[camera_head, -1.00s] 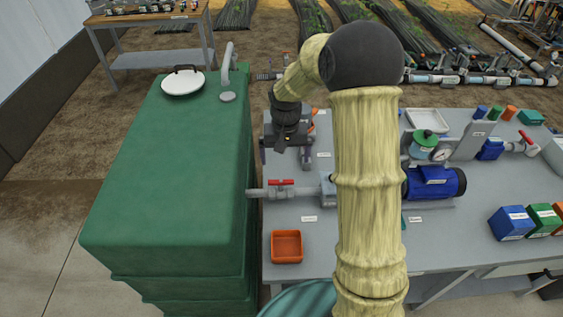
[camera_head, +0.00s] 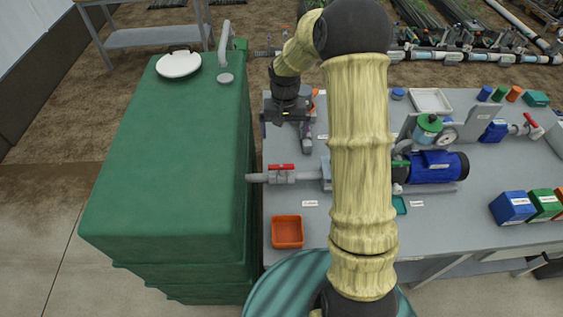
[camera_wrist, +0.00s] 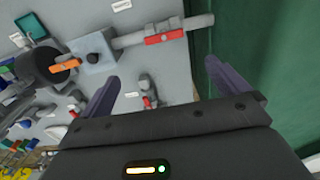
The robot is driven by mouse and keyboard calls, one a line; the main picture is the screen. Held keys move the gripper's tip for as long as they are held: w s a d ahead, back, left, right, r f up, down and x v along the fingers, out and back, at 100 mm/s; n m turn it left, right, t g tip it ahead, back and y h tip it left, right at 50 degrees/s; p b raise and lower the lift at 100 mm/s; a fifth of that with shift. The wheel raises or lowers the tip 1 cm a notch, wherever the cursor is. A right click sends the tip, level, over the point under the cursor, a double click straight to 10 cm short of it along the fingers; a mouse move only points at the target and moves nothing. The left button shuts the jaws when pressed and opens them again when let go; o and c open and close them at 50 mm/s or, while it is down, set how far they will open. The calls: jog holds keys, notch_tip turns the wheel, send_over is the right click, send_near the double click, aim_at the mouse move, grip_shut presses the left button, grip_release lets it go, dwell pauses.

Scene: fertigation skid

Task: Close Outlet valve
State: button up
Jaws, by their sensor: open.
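A red-handled valve (camera_head: 282,173) sits on the grey pipe between the green tank and the pump. Its handle lies along the pipe; it also shows in the wrist view (camera_wrist: 164,36). A second red-handled valve (camera_head: 533,122) stands at the far right of the bench, with its handle slanted. I cannot read the labels, so I cannot tell which is the Outlet valve. My gripper (camera_head: 285,130) is open and empty above the bench's left end, behind the first valve. In the wrist view, its fingers (camera_wrist: 162,72) point toward that valve without touching it.
The green tank (camera_head: 165,165) stands close on the left. An orange tray (camera_head: 287,232) lies in front of the first valve. My arm hides the bench's middle.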

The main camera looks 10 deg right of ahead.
aim_at(281, 166)
jog(key=f+p, duration=0.1)
jog(key=f, duration=0.3)
jog(key=f+p, duration=0.1)
jog(key=f, duration=0.4)
jog(key=a+f+p, duration=0.1)
jog(key=f, duration=0.4)
jog(key=shift+w+a+f, duration=0.1)
jog(key=shift+w+f, duration=0.15)
jog(key=shift+s+a+f, duration=0.1)
jog(key=shift+f, duration=0.35)
jog(key=shift+d+f, duration=0.1)
jog(key=shift+d, duration=0.3)
jog(key=shift+s+a, duration=0.1)
jog(key=shift+a, duration=0.05)
jog(key=c, duration=0.9)
